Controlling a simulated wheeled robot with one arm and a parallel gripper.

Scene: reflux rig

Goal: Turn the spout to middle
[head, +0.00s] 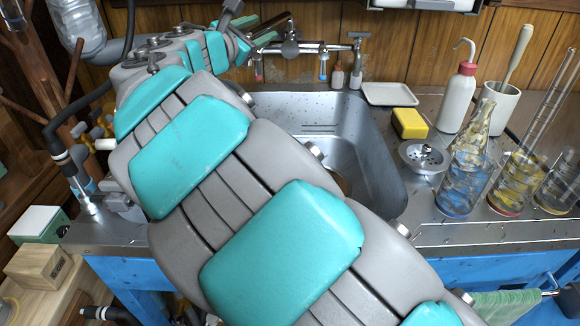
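The chrome tap (290,48) is on the back wall above the sink, with a red-marked end on its left and a blue-marked end on its right. I cannot make out the spout clearly; my arm covers the left part of the sink and may hide it. My gripper (280,28) is at the far end of my arm, just left of the tap body. Its fingers look small and overlap the tap's left side. I cannot tell whether they touch the tap or hold anything.
The steel sink (378,150) is partly behind my arm. To its right are a white tray (389,94), a yellow sponge (409,123), a wash bottle (458,98), a strainer dish (424,157) and glass flasks (466,178).

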